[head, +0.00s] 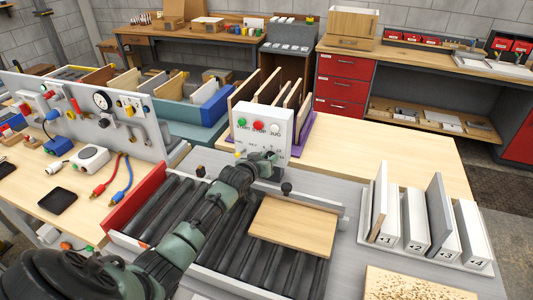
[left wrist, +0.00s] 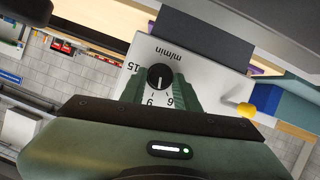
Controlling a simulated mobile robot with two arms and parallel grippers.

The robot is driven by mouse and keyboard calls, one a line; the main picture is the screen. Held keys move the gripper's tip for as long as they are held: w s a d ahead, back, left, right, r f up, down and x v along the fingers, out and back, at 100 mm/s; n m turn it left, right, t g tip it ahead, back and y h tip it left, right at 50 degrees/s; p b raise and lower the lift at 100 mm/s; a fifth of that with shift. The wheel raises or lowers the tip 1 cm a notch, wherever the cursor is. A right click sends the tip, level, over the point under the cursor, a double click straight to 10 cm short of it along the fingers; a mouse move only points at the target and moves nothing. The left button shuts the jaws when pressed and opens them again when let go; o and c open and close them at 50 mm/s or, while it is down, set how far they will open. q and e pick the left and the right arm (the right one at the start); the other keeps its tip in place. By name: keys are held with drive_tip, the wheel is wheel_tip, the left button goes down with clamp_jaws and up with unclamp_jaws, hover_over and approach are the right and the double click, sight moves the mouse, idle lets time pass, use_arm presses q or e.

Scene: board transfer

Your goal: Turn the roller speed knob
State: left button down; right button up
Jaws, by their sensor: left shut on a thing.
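The white control box (head: 248,112) stands behind the roller bed, with a green, a red and a white button on its face. The black roller speed knob (left wrist: 160,77) is on its dial face, with "m/min" and numbers such as 15, 9 and 6 printed around it. Its white pointer line runs toward the bottom of the left wrist view. My left gripper (head: 268,158) reaches the lower part of the box and mostly hides the knob in the head view. In the left wrist view its green fingers (left wrist: 161,88) are shut on the knob from both sides. My right gripper is not in view.
A wooden board (head: 293,226) lies on the dark rollers (head: 245,258). A white rack (head: 425,255) with several upright boards stands at right. A yellow knob (left wrist: 246,110) sticks out beside the dial. The pale table (head: 390,150) behind is mostly clear.

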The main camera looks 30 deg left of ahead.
use_arm(q)
drive_tip(key=shift+d+r+m+y+p, duration=0.1)
drive_tip(key=shift+m+y+p, duration=0.3)
drive_tip(key=shift+m+y, duration=0.3)
drive_tip(key=c, duration=1.1)
unclamp_jaws()
drive_tip(key=shift+o, duration=0.2)
drive_tip(key=shift+s, duration=0.1)
drive_tip(key=b+v, duration=0.1)
drive_tip(key=v, duration=0.6)
drive_tip(key=shift+s+r, duration=0.15)
drive_tip(key=shift+r, duration=0.05)
drive_tip(key=shift+d+f, duration=0.1)
